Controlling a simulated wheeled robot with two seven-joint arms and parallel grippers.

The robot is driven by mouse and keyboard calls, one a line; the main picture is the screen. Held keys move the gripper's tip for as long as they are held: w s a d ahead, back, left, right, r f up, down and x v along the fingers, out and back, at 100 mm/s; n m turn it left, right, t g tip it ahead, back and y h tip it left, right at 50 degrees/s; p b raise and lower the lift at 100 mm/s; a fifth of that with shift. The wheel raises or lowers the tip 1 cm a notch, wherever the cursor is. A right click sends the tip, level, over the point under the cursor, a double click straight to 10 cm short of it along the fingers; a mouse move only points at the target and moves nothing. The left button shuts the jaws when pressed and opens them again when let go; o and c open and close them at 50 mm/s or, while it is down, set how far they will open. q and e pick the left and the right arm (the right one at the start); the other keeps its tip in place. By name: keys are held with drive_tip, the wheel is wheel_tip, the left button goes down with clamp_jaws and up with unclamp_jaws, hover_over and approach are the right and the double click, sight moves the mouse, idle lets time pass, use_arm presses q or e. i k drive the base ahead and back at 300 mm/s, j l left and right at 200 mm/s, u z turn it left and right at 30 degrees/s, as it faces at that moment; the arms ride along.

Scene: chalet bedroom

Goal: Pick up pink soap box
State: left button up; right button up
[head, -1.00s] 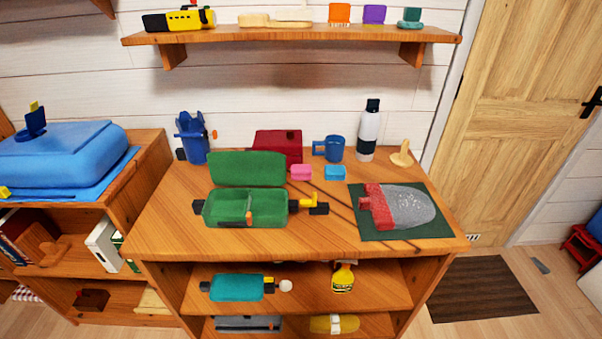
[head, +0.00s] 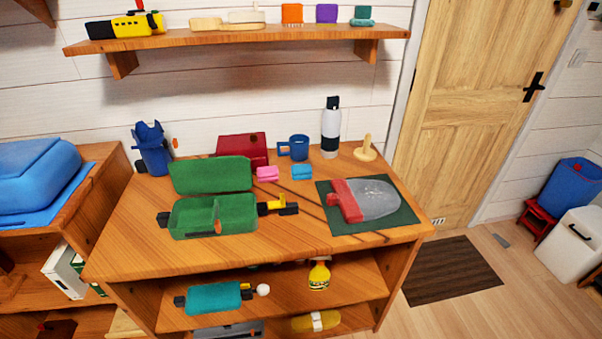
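The pink soap box (head: 267,173) is a small block on top of the wooden cabinet (head: 290,237). It stands just right of the raised lid of the open green case (head: 212,215) and in front of a dark red box (head: 243,147). A similar light blue box (head: 302,172) stands to its right with a small gap. Neither of my grippers shows in the head view.
A blue mug (head: 294,147), a white and black bottle (head: 331,128) and a wooden peg stand (head: 366,149) are at the back. A red and grey object (head: 362,200) lies on a dark green mat (head: 402,217) at right. A wall shelf (head: 240,38) hangs above.

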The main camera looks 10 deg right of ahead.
sight(270, 173)
drive_tip(key=l+u, duration=0.65)
drive_tip(key=u, duration=0.2)
drive_tip(key=l+u, duration=0.4)
drive_tip(key=k+j, duration=0.05)
